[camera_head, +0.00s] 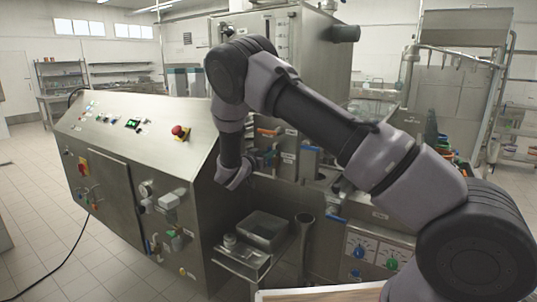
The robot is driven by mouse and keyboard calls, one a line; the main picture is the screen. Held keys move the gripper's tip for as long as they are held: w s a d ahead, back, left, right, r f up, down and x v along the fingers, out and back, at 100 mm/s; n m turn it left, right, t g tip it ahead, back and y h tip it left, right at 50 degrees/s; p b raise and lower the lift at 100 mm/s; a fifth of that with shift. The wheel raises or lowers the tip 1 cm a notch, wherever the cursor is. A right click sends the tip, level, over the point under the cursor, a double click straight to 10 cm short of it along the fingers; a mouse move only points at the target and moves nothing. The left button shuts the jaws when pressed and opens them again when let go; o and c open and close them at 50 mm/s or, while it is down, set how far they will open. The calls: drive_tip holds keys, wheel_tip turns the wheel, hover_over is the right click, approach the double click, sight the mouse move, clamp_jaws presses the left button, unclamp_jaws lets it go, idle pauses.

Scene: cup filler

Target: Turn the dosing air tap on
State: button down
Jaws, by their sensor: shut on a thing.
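My arm reaches across from the lower right, and its wrist bends down beside the slanted control cabinet. My gripper (262,160) is small and partly hidden at the wrist's end, against the machine's valve area. It is shut on a small tap handle there; the handle is mostly hidden, and its exact position is hard to tell. Close by are an orange-handled tap (267,132) just above the gripper and a blue-handled tap (309,148) to its right. No readable label shows which one is the dosing air tap.
The steel control cabinet (105,150) with a red emergency button (179,131) stands close left of my wrist. A steel tray (262,230) and an upright tube (304,232) are below. A panel with blue and green knobs (370,250) sits lower right. Open floor lies left.

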drive_tip(key=shift+f, duration=0.1)
idle(0.3)
drive_tip(key=c, duration=0.8)
unclamp_jaws()
drive_tip(key=shift+s, duration=0.1)
drive_tip(key=v, duration=1)
drive_tip(key=shift+s+a, duration=0.2)
drive_tip(key=shift+s, duration=0.05)
